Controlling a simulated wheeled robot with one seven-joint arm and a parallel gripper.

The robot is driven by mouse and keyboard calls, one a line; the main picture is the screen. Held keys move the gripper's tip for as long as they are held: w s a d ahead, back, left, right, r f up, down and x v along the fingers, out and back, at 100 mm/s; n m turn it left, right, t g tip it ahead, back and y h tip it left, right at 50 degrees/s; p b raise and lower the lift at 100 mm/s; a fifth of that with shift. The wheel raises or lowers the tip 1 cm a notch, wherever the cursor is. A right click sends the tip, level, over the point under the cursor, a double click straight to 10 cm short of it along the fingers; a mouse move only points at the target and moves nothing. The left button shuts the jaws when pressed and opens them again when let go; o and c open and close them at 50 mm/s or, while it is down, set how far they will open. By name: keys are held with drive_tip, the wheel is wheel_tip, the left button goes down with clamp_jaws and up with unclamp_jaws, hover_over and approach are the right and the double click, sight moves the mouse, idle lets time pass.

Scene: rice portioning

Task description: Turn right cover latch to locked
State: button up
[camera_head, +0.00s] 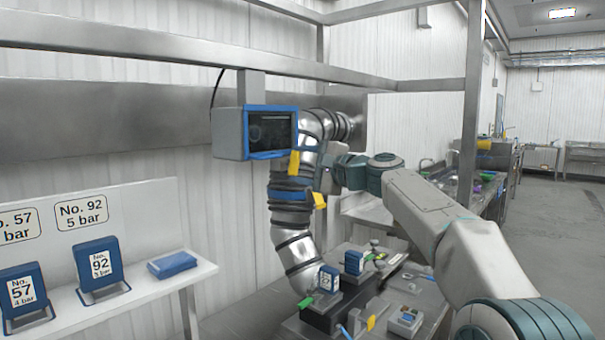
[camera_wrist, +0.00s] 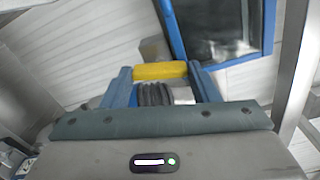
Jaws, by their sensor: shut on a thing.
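A yellow latch handle (camera_wrist: 160,71) lies across between the two blue fingers of my gripper (camera_wrist: 161,78) in the wrist view. The gripper is shut on it. A dark ribbed sleeve (camera_wrist: 153,94) shows just behind the handle. In the head view, my gripper (camera_head: 325,170) is beside the silver pipe (camera_head: 292,215) with its dark ribbed joints. Two yellow handles show there: an upper one (camera_head: 294,162) below the blue-framed box, and a lower one (camera_head: 319,200) beside the blue collar. The fingertips are too small there to tell the exact contact.
The blue-framed box (camera_head: 271,131) hangs close to my gripper, left of it. A metal frame post (camera_head: 471,110) stands right of my arm. Below, a bench carries blue blocks (camera_head: 329,280) and small fittings. A white shelf (camera_head: 150,285) with numbered blue holders stands left.

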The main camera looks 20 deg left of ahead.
drive_tip(key=shift+n+b, duration=0.55)
drive_tip(key=shift+n, duration=1.05)
drive_tip(key=o, duration=1)
drive_tip(key=b+v, duration=0.5)
drive_tip(key=v, duration=0.8)
drive_tip(key=shift+s+d, duration=0.1)
drive_tip(key=shift+d, duration=0.25)
